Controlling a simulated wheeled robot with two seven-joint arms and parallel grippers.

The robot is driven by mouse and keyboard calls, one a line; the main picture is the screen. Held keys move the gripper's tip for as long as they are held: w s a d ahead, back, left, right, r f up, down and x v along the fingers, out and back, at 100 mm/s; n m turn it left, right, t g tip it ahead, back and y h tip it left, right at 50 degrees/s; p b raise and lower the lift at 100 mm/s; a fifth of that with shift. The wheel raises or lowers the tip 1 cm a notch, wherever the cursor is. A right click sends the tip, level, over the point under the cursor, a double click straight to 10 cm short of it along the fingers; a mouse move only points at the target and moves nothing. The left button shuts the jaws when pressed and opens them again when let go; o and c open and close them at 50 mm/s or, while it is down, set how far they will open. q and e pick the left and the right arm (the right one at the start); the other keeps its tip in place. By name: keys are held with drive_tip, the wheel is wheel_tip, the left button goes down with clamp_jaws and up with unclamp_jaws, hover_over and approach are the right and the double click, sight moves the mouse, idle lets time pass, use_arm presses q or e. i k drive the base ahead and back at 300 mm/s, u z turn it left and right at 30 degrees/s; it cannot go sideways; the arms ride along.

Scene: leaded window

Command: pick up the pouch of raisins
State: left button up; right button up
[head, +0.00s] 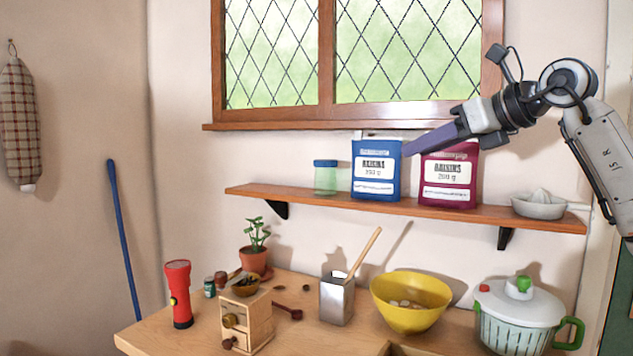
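Two pouches labelled as raisins stand upright on the wooden wall shelf (320,198). One is a blue pouch (376,180) with white label panels, near the middle of the shelf. The other is a magenta pouch (449,182), just right of it. My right gripper (412,146) reaches in from the right. Its dark purple fingers overlap the upper left of the magenta pouch in view, and their tip is by the blue pouch's upper right edge. I cannot tell whether it touches either pouch, or whether the fingers are open or shut. My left gripper is out of view.
A glass jar (325,177) stands left of the blue pouch, and a white juicer (539,206) is at the shelf's right end. The window sill (300,116) is above. The counter below holds a yellow bowl (409,317), a salad spinner (520,308) and a red torch (179,297).

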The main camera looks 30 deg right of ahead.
sight(448, 176)
drive_tip(key=u, duration=2.15)
drive_tip(key=k, duration=2.2)
drive_tip(key=z, duration=1.3)
drive_tip(key=i, duration=0.5)
